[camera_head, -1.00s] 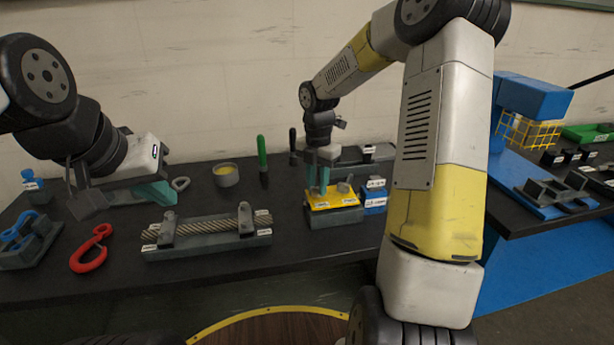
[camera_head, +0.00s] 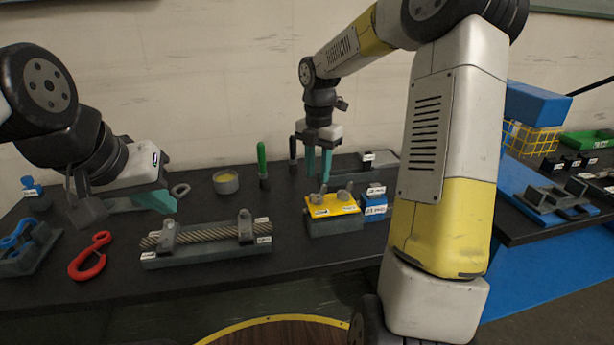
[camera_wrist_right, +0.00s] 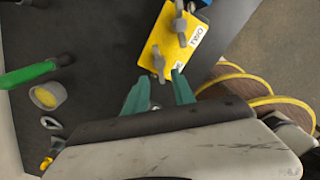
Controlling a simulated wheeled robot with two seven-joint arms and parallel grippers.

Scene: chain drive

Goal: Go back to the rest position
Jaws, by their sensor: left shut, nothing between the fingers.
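My right gripper (camera_head: 319,178) hangs above the yellow-topped block (camera_head: 332,207) on the bench, its teal fingers pointing down. My left gripper (camera_head: 160,202) is at the left, over the bench behind the cable fixture (camera_head: 205,254). Its teal fingers are shut and empty, pointing right.
A red hook (camera_head: 88,258) lies at the front left, near a grey holder (camera_head: 30,252) with a blue shackle. A cup (camera_head: 226,182), a green-handled tool (camera_head: 262,160) and a blue block (camera_head: 374,208) stand on the bench. A second bench with a blue mat (camera_head: 520,180) is at the right.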

